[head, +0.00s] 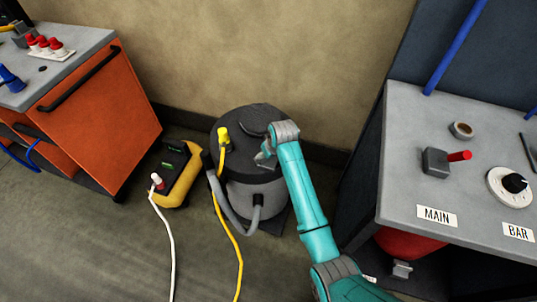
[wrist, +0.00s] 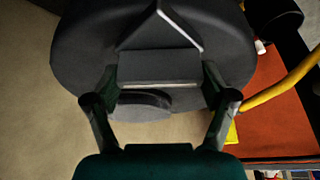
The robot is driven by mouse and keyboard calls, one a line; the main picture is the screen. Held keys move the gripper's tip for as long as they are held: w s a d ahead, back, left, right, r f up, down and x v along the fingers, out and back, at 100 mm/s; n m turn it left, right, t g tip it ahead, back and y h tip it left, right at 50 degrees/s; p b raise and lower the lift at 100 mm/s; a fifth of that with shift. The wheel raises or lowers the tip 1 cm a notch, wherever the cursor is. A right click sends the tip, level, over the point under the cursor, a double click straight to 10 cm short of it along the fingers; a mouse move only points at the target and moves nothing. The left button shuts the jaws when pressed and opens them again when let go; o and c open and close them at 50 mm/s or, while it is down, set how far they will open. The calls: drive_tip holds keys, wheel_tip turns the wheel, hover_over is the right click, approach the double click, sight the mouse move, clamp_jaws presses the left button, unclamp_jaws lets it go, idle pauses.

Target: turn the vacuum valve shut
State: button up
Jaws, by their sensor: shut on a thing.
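A small grey valve (head: 435,162) with a red lever (head: 460,156) stands on the grey bench top at the right, behind a label reading MAIN. The lever points right in the picture. My gripper (head: 265,152) is far left of it, at the dark round lid of a shop vacuum (head: 240,150). In the wrist view my gripper (wrist: 160,78) has its two fingers on either side of a dark grey block (wrist: 160,65) in front of the vacuum's lid, and is shut on it. I cannot tell whether the block is fixed to the lid.
The bench (head: 400,115) at the right holds a dial (head: 511,186) labelled BAR and a small ring (head: 462,130). A yellow-black box (head: 178,175) with cables stands left of the vacuum. An orange cabinet (head: 105,125) stands at the left. Cables and a hose cross the floor.

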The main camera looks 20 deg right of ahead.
drive_tip(key=m+h, duration=0.1)
drive_tip(key=m, duration=0.3)
drive_tip(key=shift+m+h, duration=0.3)
drive_tip(key=shift+h, duration=0.1)
drive_tip(key=shift+m+g+h, duration=0.5)
drive_tip(key=shift+m+h, duration=0.3)
drive_tip(key=shift+m, duration=1.5)
drive_tip(key=o, duration=1)
drive_tip(key=v, duration=1.2)
